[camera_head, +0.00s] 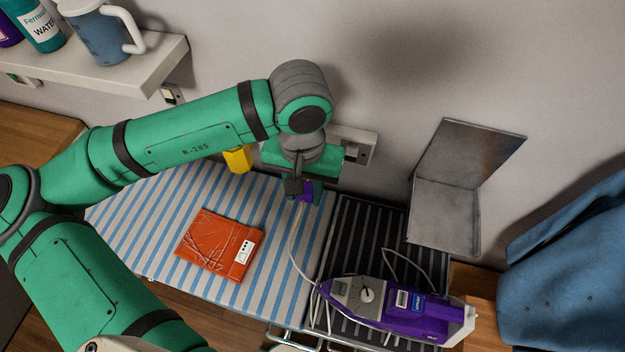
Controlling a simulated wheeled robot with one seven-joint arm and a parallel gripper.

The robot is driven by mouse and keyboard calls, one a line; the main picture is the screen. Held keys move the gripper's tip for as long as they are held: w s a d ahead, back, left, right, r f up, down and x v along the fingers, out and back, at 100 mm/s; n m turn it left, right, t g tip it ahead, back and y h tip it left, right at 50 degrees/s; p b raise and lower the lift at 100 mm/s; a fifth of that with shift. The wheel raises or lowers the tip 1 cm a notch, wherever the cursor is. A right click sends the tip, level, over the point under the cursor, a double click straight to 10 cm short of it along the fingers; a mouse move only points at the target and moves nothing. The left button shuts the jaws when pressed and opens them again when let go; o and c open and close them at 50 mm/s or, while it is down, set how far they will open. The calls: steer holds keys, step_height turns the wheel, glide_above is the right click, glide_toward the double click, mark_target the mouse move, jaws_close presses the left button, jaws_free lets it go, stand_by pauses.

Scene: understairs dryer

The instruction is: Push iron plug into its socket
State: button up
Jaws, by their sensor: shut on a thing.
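My gripper (304,190) is shut on the small purple iron plug (306,188), held above the striped board near the wall. The gripper hides part of the plug, and its prongs cannot be made out. A pale cord runs from the plug down to the purple and grey iron (408,306), which lies on a dark ribbed rest. A grey wall socket plate (358,149) shows just right of my wrist, which hides its left part. The plug appears apart from the socket, lower and to the left in the picture.
An orange packet (219,244) lies on the blue-and-white striped board (150,215). A bent grey metal plate (455,190) stands right of the socket. Blue cloth (570,245) hangs at the right. A shelf (130,72) with a mug (98,32) and bottles is upper left.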

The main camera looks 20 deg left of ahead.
steer(key=shift+w+d+r, duration=0.4)
steer(key=shift+w+r, duration=0.25)
steer(key=shift+w, duration=0.2)
steer(key=shift+w, duration=0.15)
steer(key=shift+w, duration=2.7)
steer(key=shift+w, duration=1.2)
stand_by(0.8)
steer(key=o, duration=1.1)
